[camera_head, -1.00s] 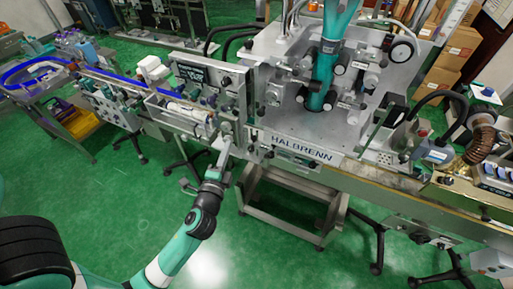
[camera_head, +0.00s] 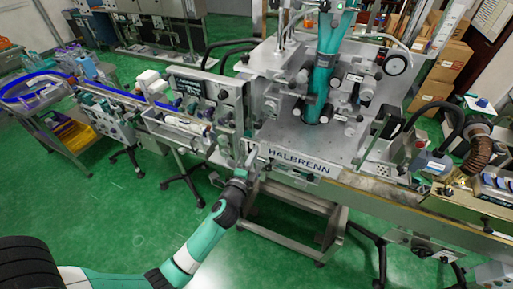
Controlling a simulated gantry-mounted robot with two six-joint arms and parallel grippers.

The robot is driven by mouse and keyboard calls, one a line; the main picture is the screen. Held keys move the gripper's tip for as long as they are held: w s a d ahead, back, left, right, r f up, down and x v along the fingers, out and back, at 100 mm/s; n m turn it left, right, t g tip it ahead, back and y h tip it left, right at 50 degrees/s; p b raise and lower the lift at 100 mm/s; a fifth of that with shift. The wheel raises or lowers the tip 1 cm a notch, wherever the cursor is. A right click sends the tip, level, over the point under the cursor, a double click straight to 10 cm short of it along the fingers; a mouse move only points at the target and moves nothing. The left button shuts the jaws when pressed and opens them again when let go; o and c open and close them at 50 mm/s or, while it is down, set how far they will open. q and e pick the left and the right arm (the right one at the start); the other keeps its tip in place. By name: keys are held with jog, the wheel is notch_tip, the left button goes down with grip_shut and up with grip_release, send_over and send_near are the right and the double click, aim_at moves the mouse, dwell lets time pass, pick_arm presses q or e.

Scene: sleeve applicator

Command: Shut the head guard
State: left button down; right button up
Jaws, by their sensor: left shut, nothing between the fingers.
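The machine with the HALBRENN label (camera_head: 299,161) stands in the middle of the head view, with a teal tube of film (camera_head: 322,75) running down its head. A thin, clear, green-edged panel (camera_head: 377,138) stands at the right of the head plate; it may be the head guard, but I cannot tell for sure. My left gripper (camera_head: 248,158) is shut and empty at the machine's front edge, just left of the label. I cannot tell whether it touches anything there. My right gripper is not in view.
A control box (camera_head: 203,90) and a conveyor with a blue rail (camera_head: 130,97) lie to the left. A ribbed brown hose (camera_head: 478,155) is at the right. A metal stand (camera_head: 290,205) is below the machine. Green floor (camera_head: 120,235) is open in front.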

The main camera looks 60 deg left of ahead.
aim_at(258, 143)
pick_arm(q)
jog(key=shift+x, duration=1.25)
jog(key=b+x, duration=0.1)
jog(key=x, duration=0.2)
jog(key=shift+a+f, duration=0.15)
jog(key=shift+a, duration=0.1)
jog(key=shift+s+f, duration=0.1)
jog(key=shift+f, duration=0.1)
jog(key=shift+d, duration=0.1)
